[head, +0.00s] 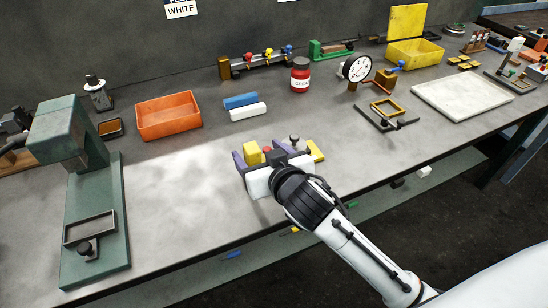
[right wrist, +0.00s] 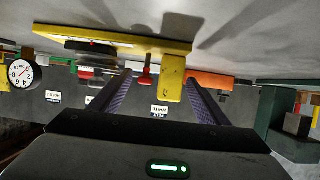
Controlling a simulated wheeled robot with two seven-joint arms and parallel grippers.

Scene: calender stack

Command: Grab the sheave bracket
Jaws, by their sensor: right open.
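A yellow fixture lies on the bench at the middle of the head view. Its plate end (head: 317,150) shows right of my right gripper (head: 262,152), and its upright yellow block (head: 251,151) shows between the purple fingers. I cannot tell which part is the sheave bracket. The right gripper is open, with no visible grip on the block. The wrist hides part of the fixture.
An orange tray (head: 168,131), blue block (head: 240,101) and white block (head: 248,112) lie behind. A green press (head: 114,205) stands left. A red jar (head: 300,75), dial gauge (head: 356,68) and white tray (head: 420,88) stand behind and right.

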